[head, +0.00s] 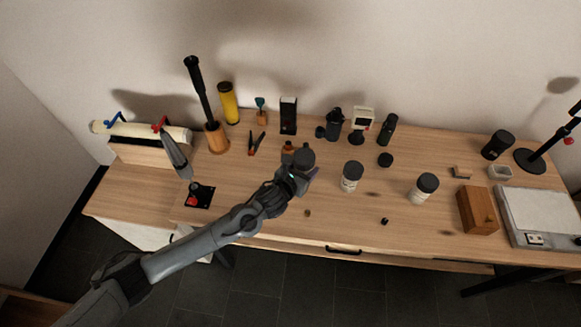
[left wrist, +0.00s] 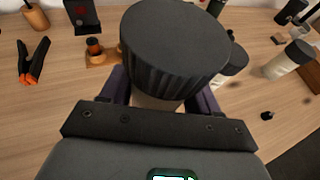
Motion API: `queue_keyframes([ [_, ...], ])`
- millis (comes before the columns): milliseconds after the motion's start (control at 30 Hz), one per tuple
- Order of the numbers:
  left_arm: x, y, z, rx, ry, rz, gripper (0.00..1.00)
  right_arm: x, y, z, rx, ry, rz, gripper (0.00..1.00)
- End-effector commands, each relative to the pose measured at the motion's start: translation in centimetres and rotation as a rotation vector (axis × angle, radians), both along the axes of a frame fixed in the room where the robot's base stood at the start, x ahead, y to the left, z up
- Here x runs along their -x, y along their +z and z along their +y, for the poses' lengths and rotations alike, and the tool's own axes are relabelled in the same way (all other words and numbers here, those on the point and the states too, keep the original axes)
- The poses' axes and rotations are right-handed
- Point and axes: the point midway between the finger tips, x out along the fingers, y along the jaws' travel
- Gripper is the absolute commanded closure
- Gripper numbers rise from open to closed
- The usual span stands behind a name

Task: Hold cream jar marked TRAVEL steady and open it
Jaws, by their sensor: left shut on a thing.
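My left gripper (head: 303,174) is shut on a jar with a wide, ridged dark lid (head: 304,158). In the left wrist view the lid (left wrist: 175,45) is large and close, seated on a pale jar body (left wrist: 157,101) between the two fingers. The label is hidden, so I cannot read whether it says TRAVEL. Two similar white jars with dark lids, a middle jar (head: 350,182) and a right jar (head: 420,194), stand upright on the table to the right. Their label text is too small to read. My right gripper is not in view.
A wooden block (head: 477,210) and a white device (head: 535,212) stand at right. The front middle of the table (head: 345,225) is mostly clear.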

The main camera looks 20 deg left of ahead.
Motion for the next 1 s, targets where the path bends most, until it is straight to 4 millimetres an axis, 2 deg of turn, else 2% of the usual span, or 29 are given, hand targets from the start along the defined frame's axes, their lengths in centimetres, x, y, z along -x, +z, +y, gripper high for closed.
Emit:
queue_keyframes([
  [200,0.4,1.1,-1.8,0.0,-0.001,0.0,0.7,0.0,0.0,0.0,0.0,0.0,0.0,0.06],
  [567,0.5,1.3,-2.2,-0.001,0.0,0.001,0.7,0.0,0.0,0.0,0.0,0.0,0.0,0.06],
  [600,0.5,1.3,-2.2,-0.001,0.0,0.001,0.4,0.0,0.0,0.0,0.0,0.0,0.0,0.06],
  [933,0.5,1.3,-2.1,-0.001,0.0,0.001,0.91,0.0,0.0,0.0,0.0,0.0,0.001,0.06],
  [1000,0.6,1.3,-2.1,-0.001,0.0,0.001,0.94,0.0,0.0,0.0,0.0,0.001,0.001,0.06],
])
